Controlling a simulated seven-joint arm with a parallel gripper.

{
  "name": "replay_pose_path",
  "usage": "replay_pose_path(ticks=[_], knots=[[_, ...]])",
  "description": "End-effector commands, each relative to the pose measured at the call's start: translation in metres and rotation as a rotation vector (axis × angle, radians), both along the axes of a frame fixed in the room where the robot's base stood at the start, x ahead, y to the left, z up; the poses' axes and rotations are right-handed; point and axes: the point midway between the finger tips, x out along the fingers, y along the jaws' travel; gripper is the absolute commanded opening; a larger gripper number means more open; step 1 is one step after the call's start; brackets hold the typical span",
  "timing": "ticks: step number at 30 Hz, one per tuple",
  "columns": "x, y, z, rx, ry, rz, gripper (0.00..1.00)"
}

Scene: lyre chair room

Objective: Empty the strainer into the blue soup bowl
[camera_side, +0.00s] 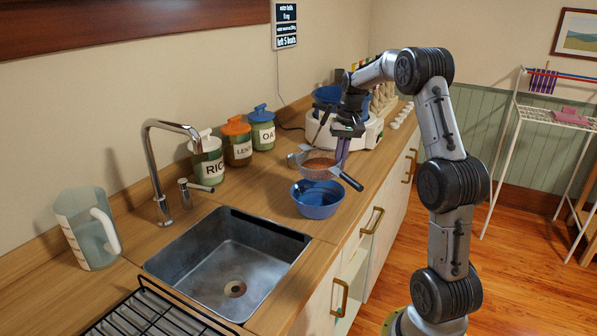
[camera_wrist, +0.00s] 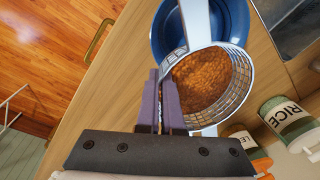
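The strainer (camera_side: 303,168) is a metal mesh bowl with a dark handle, holding brown-orange lentil-like grains (camera_side: 320,162). It looks level and raised, just behind and above the blue soup bowl (camera_side: 318,204), which stands on the counter beside the sink. In the wrist view the strainer (camera_wrist: 235,85) overlaps the near side of the blue bowl (camera_wrist: 236,18), and its pale handle crosses over the bowl. My gripper (camera_side: 342,152) has its purple fingers nearly together at the strainer's rim. In the wrist view the fingertips (camera_wrist: 160,76) appear closed on that rim; the exact contact is partly hidden.
Jars labelled RICE (camera_side: 209,160), lentils (camera_side: 237,144) and oats (camera_side: 262,130) line the wall. A white appliance (camera_side: 368,136) with a blue vessel (camera_side: 328,94) stands behind my gripper. The sink (camera_side: 225,262), faucet (camera_side: 160,165), jug (camera_side: 86,230) and black rack (camera_side: 150,315) are nearer.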

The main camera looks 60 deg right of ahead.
Motion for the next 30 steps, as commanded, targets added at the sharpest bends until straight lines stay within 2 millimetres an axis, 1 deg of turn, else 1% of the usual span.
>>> replay_pose_path(ticks=[1,4,9,13,14,15,21,24,30], knots=[[-0.018,-0.018,0.001,-0.004,0.002,-0.01,0.0],[-0.046,-0.043,0.001,-0.007,0.008,-0.009,0.0],[-0.081,-0.069,0.0,-0.009,0.015,-0.005,0.0],[-0.102,-0.082,0.001,-0.01,0.02,-0.003,0.0],[-0.104,-0.082,-0.003,-0.007,0.021,-0.001,0.0],[-0.102,-0.08,-0.012,-0.003,0.022,0.002,0.0],[-0.101,-0.08,-0.041,-0.007,0.021,0.002,0.0],[-0.101,-0.08,-0.048,-0.009,0.019,0.002,0.0],[-0.1,-0.08,-0.05,-0.01,0.019,0.002,0.0]])
